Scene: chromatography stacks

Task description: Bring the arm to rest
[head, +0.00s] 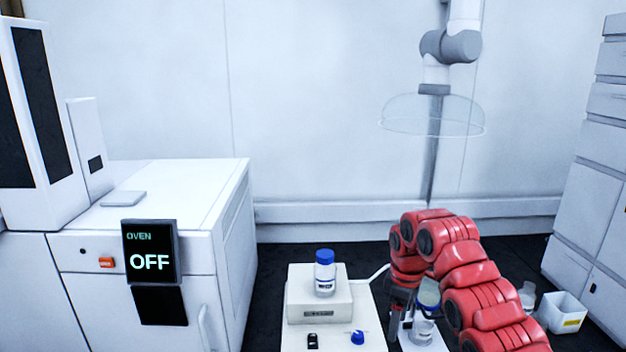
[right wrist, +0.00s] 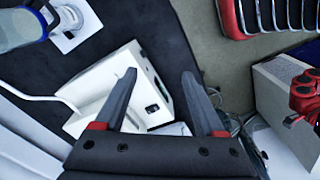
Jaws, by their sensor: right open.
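My red right arm (head: 465,265) comes in from the lower right in the head view and bends over at its top. My right gripper (head: 401,322) hangs down from it beside the white bench unit, partly hidden and small. In the right wrist view my right gripper (right wrist: 159,76) shows two dark fingers spread apart with nothing between them. Beyond the fingers is a white box-shaped device (right wrist: 102,82). My left arm and gripper are not in view.
A blue-capped bottle (head: 325,274) stands on a white block (head: 319,303) left of my right arm. Another vessel (head: 422,330) stands close by the gripper. The oven (head: 150,262), its display reading OFF, is at left. A white bin (head: 562,314) is at right.

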